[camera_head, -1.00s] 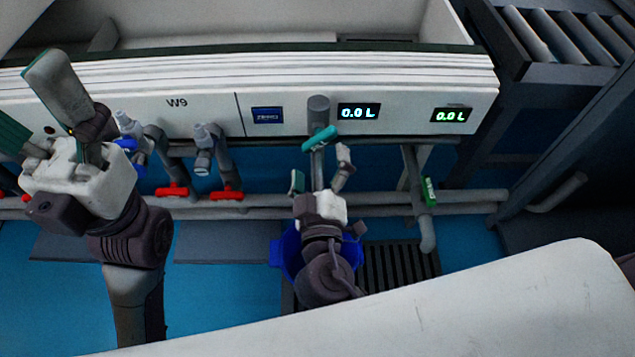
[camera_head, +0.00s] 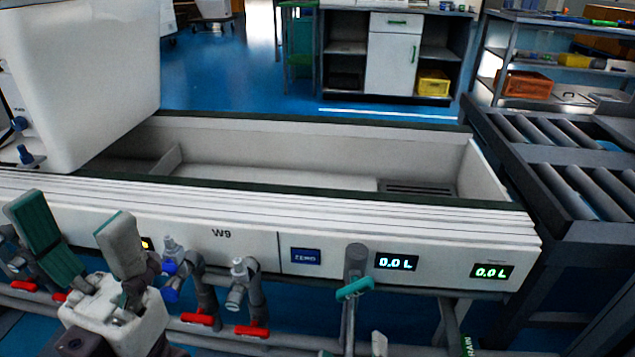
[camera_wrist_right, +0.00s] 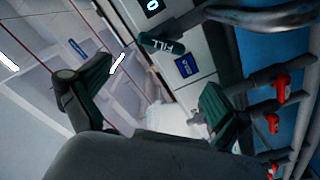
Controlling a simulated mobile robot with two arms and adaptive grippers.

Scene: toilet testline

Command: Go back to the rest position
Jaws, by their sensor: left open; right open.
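My left gripper (camera_head: 80,245) is at the lower left of the head view, in front of the white W9 panel (camera_head: 230,235). Its teal-padded fingers are apart, with nothing between them. My right gripper shows only as fingertips at the bottom edge of the head view. In the right wrist view, my right gripper (camera_wrist_right: 150,105) has its two fingers wide apart and empty. A green handle marked FILL (camera_wrist_right: 163,45) is beyond the fingers, apart from them. In the head view this green handle (camera_head: 355,290) is on a grey pipe below the panel.
Taps with red levers (camera_head: 198,319) stick out below the panel, close to my left gripper. Behind the panel is a long white trough (camera_head: 290,150) with a large white tank (camera_head: 80,80) at left. A roller conveyor (camera_head: 590,190) stands at right. Blue floor (camera_head: 230,75) is open behind.

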